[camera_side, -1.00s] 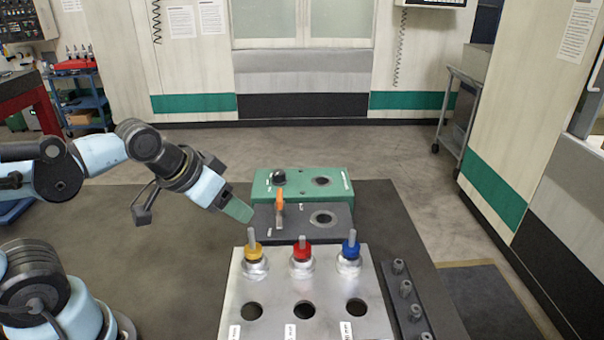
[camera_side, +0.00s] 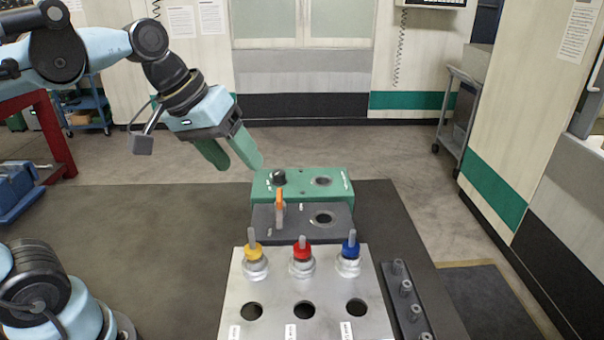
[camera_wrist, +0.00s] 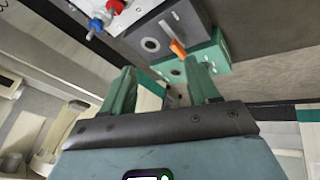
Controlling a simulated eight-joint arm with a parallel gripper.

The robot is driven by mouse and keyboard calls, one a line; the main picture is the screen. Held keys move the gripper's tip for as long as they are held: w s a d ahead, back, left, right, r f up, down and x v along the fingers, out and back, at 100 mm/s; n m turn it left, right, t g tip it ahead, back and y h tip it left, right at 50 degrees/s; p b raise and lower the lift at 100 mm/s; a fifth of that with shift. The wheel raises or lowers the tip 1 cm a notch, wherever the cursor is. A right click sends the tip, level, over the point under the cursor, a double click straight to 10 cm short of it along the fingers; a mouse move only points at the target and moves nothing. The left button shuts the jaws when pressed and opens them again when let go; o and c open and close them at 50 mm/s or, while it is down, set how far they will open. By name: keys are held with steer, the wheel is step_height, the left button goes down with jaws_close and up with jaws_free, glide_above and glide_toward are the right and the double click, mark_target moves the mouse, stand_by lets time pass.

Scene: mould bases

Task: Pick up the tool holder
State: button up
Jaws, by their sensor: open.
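Three tool holders stand upright in the back row of a silver rack (camera_side: 278,290) in the side view: one with a yellow collar (camera_side: 254,262), one with a red collar (camera_side: 302,261) and one with a blue collar (camera_side: 348,260). My gripper (camera_side: 243,167) has green fingers spread apart with nothing between them. It is raised behind and left of the rack, near the green block's left end. In the wrist view the fingers (camera_wrist: 162,85) are apart, and the red-collared holder (camera_wrist: 115,6) and blue-collared holder (camera_wrist: 96,27) show at the top left.
A green fixture block (camera_side: 335,186) with a black knob and a grey block (camera_side: 340,232) with an orange lever (camera_side: 279,203) and a round hole stand behind the rack. The rack's front holes are empty. A dark strip with several pegs (camera_side: 405,289) lies to the right.

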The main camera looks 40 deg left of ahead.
mark_target(300, 242)
steer(key=w+d+n+g+h, duration=0.55)
steer(key=n+g+h, duration=0.25)
steer(key=n+h, duration=0.35)
steer(key=shift+n+y, duration=0.25)
steer(key=shift+y, duration=0.1)
steer(key=f, duration=0.7)
steer(key=s+d+f, duration=0.1)
steer(key=f, duration=0.3)
steer(key=shift+f, duration=0.2)
steer(key=x, duration=0.7)
steer(key=shift+d+f, duration=0.1)
steer(key=shift+d, duration=0.05)
jaws_close()
